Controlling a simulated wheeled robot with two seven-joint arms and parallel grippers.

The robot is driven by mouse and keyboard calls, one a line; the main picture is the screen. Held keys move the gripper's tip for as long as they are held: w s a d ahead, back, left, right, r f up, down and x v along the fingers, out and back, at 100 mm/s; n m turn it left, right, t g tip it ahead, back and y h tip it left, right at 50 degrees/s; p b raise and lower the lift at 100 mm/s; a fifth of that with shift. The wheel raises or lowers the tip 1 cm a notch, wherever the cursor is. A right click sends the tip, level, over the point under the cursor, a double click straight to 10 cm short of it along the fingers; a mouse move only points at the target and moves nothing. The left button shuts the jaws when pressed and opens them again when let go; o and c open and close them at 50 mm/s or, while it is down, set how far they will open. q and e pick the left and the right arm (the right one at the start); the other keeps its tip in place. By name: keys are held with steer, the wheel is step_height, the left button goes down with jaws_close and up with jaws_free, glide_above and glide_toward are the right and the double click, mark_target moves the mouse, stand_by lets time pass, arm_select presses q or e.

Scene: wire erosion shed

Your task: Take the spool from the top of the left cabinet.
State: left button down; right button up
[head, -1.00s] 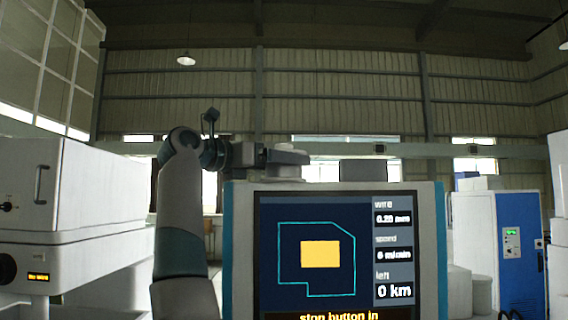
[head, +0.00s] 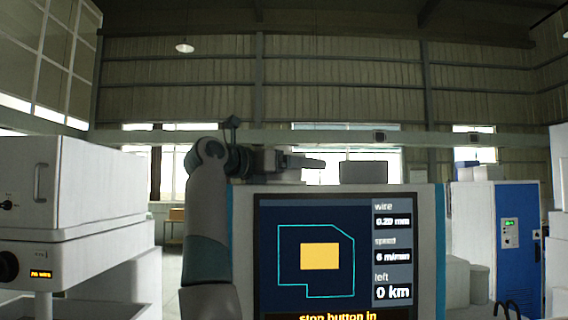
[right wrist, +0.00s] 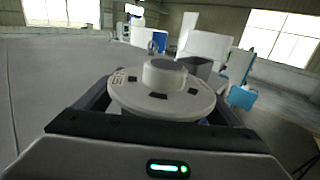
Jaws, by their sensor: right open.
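The spool (right wrist: 170,73) shows in the right wrist view as a pale round flange with a raised hub and dark slots. It sits between and just ahead of the two dark fingers of my right gripper (right wrist: 160,102), which are open around it. The grip pads' contact with it cannot be seen. In the head view my right gripper (head: 290,162) reaches rightward, level with the top of the white and teal cabinet (head: 437,240) with a screen. The spool is hard to make out there. My left gripper is out of view.
A dark grey box (head: 364,172) sits on the screen cabinet, beyond the fingers; it also shows in the right wrist view (right wrist: 196,67). A white machine (head: 95,185) stands at the left. A white and blue cabinet (head: 517,240) stands at the right.

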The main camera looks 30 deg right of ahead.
steer(key=shift+a, duration=0.1)
stand_by(0.3)
steer(key=c, duration=2)
steer(key=shift+r, duration=0.1)
steer(key=shift+r, duration=0.1)
steer(key=shift+r+b, duration=0.65)
steer(key=shift+r, duration=0.25)
step_height(320, 180, up, 2)
steer(key=shift+b, duration=0.3)
steer(key=shift+s+a+r+b, duration=0.6)
steer(key=shift+s+r+b, duration=0.45)
steer(key=shift+s, duration=0.8)
steer(key=shift+s+a+r+b, duration=0.75)
steer(key=shift+s+r, duration=0.55)
steer(key=shift+s, duration=0.55)
steer(key=shift+s+a+r+b, duration=0.45)
steer(key=shift+s+r+b, duration=0.65)
steer(key=shift+s, duration=0.75)
